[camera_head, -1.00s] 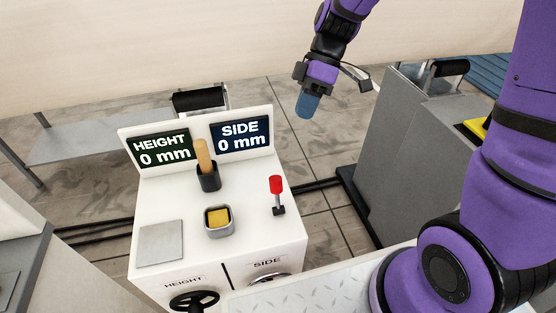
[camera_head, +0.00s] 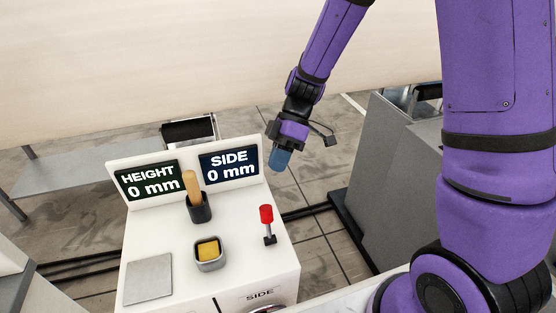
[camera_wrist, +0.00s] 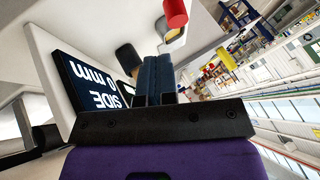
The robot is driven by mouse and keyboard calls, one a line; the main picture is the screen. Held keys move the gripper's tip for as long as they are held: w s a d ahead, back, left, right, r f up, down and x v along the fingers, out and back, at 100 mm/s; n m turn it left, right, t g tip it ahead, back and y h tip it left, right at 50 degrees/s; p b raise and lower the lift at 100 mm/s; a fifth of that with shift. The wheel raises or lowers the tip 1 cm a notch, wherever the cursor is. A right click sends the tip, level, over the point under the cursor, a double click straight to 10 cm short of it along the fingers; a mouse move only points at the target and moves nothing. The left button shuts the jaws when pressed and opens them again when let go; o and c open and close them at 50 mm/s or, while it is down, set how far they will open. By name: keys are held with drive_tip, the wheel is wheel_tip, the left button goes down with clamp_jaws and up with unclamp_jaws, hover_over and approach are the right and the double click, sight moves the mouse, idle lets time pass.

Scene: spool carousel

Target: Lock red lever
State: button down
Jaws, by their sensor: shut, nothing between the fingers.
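The red lever (camera_head: 267,216) stands upright on a small black base at the right side of the white console (camera_head: 175,262). Its red knob (camera_wrist: 176,13) also shows in the wrist view, at the top, beyond the fingertips. My gripper (camera_head: 280,158) is above and behind the lever in the head view, near the right edge of the SIDE display, apart from the lever. Its blue fingers (camera_wrist: 158,75) are closed together with nothing between them, pointing toward the console.
The HEIGHT display (camera_head: 149,180) and SIDE display (camera_head: 229,163) both read 0 mm. A wooden-handled tool (camera_head: 191,185) stands in a dark cup, near a grey cup with a yellow block (camera_head: 208,249). A grey cabinet (camera_head: 385,170) stands at the right, across a floor gap.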

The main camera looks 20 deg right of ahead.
sight(268, 222)
drive_tip(key=x, duration=0.7)
